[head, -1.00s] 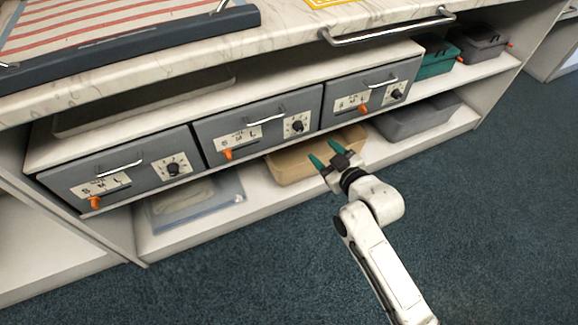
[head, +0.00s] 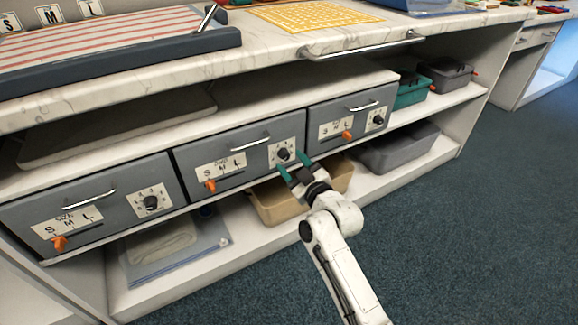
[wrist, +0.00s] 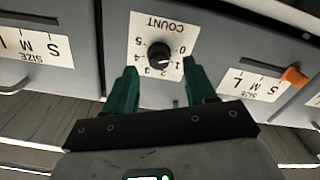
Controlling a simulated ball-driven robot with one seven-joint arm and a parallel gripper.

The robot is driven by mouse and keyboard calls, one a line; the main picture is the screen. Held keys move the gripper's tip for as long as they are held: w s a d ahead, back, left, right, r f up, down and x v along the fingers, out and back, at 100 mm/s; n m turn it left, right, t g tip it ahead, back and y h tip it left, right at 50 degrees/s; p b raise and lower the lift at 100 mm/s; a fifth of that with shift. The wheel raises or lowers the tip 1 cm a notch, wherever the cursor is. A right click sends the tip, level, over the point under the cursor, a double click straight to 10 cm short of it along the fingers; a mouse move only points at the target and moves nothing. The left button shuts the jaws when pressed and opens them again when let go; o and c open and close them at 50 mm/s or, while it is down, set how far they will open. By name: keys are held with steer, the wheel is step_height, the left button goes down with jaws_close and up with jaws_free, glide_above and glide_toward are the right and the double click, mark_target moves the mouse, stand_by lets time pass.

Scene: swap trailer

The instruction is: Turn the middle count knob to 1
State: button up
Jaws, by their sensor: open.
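The middle count knob (head: 283,154) is a small black dial on a white plate (head: 284,151) at the right of the middle grey drawer (head: 240,148). In the wrist view the knob (wrist: 159,55) appears with its COUNT plate upside down, digits around it. Its light mark seems to point toward the 1 and 2 side; I cannot tell exactly which digit. My gripper (head: 294,165) is open, its green fingertips just in front of and below the knob. In the wrist view the fingertips (wrist: 158,78) frame the knob to either side, empty, with a gap to it.
Left drawer (head: 92,210) and right drawer (head: 350,115) have similar knobs and orange levers. The middle drawer's orange lever (head: 210,185) is left of the knob. A tan bin (head: 275,208) sits below, and the counter edge with a metal rail (head: 362,47) overhangs above.

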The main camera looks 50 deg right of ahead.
mark_target(284, 155)
steer(key=shift+b+x, duration=0.3)
steer(key=shift+x, duration=0.85)
steer(key=shift+c, duration=0.2)
jaws_close()
steer(key=m+p, duration=0.2)
steer(key=m, duration=0.1)
steer(key=shift+d+r, duration=0.1)
steer(key=m+p, duration=0.2)
steer(key=m, duration=0.3)
steer(key=shift+m, duration=0.3)
